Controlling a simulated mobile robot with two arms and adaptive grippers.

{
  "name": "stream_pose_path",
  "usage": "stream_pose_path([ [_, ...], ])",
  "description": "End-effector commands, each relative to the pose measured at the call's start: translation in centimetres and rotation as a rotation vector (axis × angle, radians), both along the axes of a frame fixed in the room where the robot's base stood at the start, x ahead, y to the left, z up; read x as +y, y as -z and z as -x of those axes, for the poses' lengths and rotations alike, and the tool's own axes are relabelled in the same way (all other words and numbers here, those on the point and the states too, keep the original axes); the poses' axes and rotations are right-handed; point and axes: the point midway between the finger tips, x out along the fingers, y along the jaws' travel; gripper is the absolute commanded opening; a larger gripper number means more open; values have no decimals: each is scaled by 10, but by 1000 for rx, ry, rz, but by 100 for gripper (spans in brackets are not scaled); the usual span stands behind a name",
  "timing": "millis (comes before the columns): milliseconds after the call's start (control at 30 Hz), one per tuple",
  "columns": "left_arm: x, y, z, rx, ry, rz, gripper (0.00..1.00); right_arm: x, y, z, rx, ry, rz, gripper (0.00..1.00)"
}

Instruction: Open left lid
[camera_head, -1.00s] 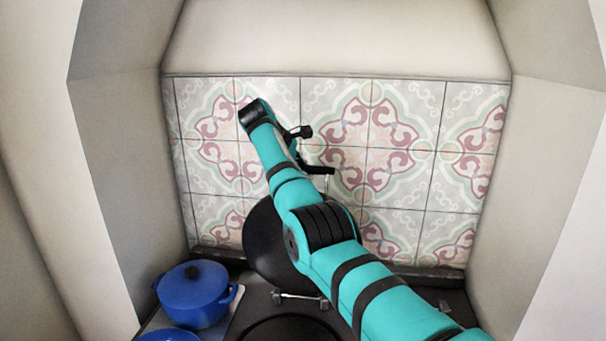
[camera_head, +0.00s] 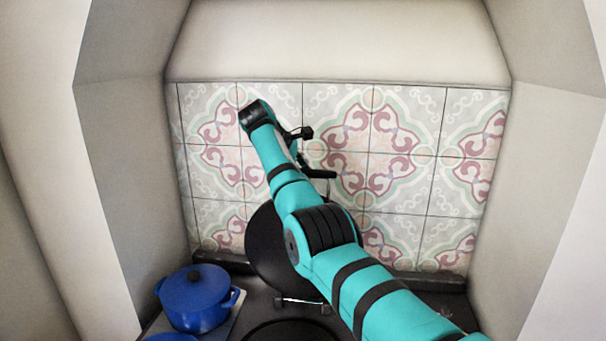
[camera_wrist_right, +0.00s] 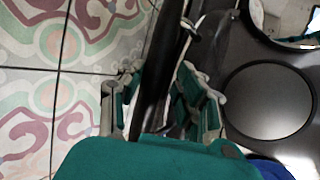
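The dark round lid (camera_head: 270,252) stands raised, nearly upright, on a metal hinge (camera_head: 300,300) at the back of the stove. My teal right arm covers part of it in the head view. In the right wrist view the lid (camera_wrist_right: 160,65) shows nearly edge-on. My right gripper (camera_wrist_right: 160,108) has its two fingers apart, one on each side of the lid's edge. Whether either finger touches the lid, I cannot tell. My left gripper is in neither view.
A blue lidded pot (camera_head: 195,298) stands left of the raised lid, with another blue piece (camera_head: 172,338) at the bottom edge. A dark round plate (camera_head: 290,331) lies in front of the hinge. The tiled wall (camera_head: 400,150) is close behind; alcove walls stand on both sides.

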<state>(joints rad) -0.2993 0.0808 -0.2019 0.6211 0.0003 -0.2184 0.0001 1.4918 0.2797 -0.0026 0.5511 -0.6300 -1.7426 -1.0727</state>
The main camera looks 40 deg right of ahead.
Motion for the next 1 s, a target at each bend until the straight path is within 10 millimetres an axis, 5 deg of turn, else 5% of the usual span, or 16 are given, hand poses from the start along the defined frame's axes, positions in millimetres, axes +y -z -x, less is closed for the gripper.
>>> stream_pose_path([
  [600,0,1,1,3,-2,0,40,71,-86,4,-6,-4,4,31],
  [1000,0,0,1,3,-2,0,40,79,-94,5,-5,-3,5,31],
])
